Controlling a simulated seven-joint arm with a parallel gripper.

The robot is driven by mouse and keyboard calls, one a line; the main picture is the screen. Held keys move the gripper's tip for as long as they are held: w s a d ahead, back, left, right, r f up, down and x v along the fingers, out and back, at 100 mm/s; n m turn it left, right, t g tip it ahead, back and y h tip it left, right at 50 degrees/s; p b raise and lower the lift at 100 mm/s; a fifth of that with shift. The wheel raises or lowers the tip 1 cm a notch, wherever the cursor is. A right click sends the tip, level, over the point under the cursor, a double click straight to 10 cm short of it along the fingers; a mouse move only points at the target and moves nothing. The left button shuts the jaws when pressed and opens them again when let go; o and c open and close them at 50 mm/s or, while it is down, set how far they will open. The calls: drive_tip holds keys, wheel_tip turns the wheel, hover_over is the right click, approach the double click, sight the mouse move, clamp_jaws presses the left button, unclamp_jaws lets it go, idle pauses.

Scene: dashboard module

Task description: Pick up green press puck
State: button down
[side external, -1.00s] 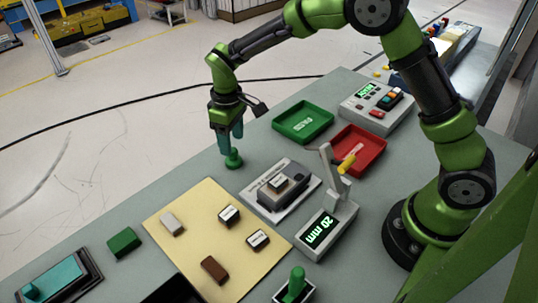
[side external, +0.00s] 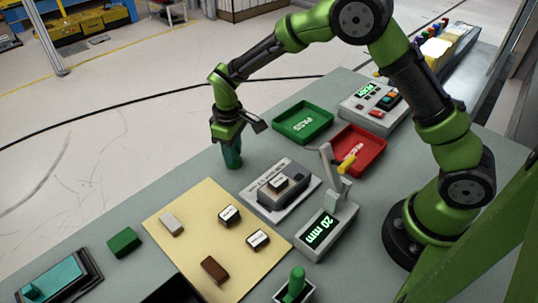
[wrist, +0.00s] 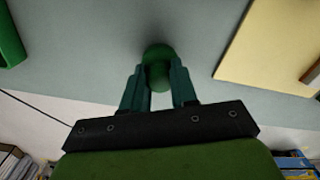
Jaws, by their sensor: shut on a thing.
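The green press puck (wrist: 158,53) shows in the wrist view as a round green top between the tips of my gripper (wrist: 158,88). My gripper is shut on it, with one teal finger on each side. In the side external view my gripper (side external: 232,158) points down at the grey table, left of the grey fixture, and its fingers hide most of the puck. I cannot tell whether the puck touches the table.
A green PASS tray (side external: 303,122) and a red tray (side external: 372,160) stand to the right. A grey fixture (side external: 284,187) and a 20 mm gauge (side external: 326,230) are nearer. A tan mat (side external: 190,205) holds several small blocks. A green block (side external: 124,242) lies left of the mat.

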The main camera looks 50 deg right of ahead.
wheel_tip(320, 180, up, 10)
idle(0.6)
